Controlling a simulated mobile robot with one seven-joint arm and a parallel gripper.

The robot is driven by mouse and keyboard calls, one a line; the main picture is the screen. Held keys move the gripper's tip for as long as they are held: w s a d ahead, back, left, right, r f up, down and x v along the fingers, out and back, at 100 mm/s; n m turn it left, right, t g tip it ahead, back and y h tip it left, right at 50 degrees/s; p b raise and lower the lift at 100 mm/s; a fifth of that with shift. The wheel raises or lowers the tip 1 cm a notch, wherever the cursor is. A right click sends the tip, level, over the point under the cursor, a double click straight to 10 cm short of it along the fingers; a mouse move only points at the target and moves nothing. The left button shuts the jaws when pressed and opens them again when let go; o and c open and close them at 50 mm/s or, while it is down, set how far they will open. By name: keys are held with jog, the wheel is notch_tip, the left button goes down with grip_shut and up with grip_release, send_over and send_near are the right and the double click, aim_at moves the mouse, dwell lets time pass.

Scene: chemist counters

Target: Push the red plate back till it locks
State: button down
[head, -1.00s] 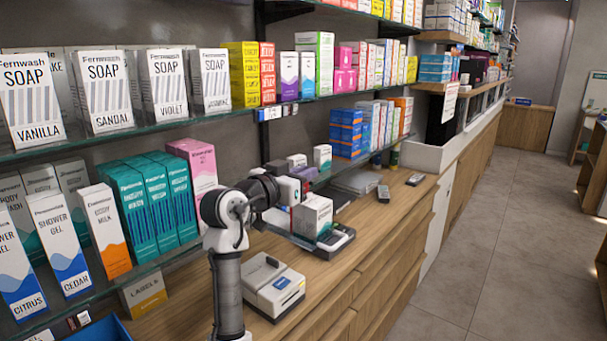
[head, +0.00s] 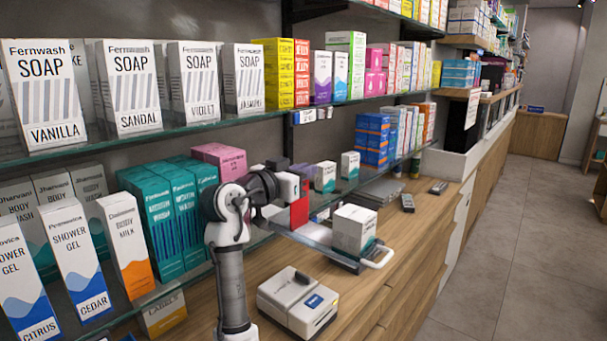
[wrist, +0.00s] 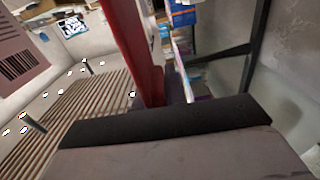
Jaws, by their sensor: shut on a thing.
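The red plate (head: 299,211) stands upright over the left part of a long grey tray (head: 318,243) by the counter's back edge. A white carton with a teal base (head: 354,229) stands near the tray's right end, apart from the plate. My gripper (head: 303,188) is at the plate's upper part and shut on it; the fingertips are small and partly hidden in the head view. In the wrist view the red plate (wrist: 137,45) rises as a tall slab behind a dark gripper finger (wrist: 165,125). I cannot see any lock.
A white device with a blue screen (head: 298,300) sits on the counter in front of the tray. Glass shelves of cartons (head: 160,215) run close along the left. Two small cartons (head: 325,176) stand behind the tray.

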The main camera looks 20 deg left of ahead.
jog(key=shift+d, duration=0.1)
jog(key=c, duration=1.4)
grip_release()
jog(key=shift+c, duration=0.2)
jog(key=shift+s, duration=0.1)
